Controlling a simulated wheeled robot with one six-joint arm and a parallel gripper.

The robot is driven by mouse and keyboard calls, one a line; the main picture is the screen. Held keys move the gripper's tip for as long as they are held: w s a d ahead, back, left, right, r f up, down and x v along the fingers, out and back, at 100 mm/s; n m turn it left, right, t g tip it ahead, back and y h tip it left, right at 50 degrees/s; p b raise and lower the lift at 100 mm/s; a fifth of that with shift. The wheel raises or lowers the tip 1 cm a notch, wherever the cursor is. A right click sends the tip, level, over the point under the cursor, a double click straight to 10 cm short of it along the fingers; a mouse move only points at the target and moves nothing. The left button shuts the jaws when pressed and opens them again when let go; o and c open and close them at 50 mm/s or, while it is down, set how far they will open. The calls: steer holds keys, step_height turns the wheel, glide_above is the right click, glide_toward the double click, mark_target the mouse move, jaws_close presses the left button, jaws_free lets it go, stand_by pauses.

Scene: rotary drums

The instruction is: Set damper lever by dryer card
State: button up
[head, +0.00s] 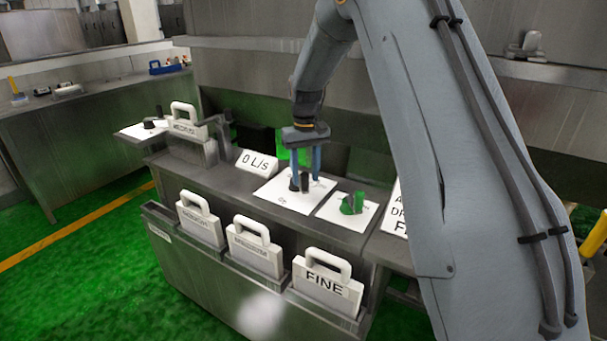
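My gripper (306,176) points down over a white plate (270,192) on the console. Its two blue fingers are apart, with a small black knob or lever (304,183) low between or just in front of them. I cannot tell whether they touch it. A green knob (352,203) sits on the white plate to the right. A white card or sign (397,212) with large black letters stands farther right, mostly hidden behind my arm. A handled card (187,122) stands in a holder at the console's left. I cannot tell which control is the damper lever.
A sign (257,163) reads "0 L/s". A front rack (178,272) holds handled cards, one marked FINE (327,284). Another black knob (159,113) is on a plate at the far left. A dark post (225,130) stands left of the sign. Green floor lies open at left.

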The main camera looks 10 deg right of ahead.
steer(key=shift+f, duration=0.35)
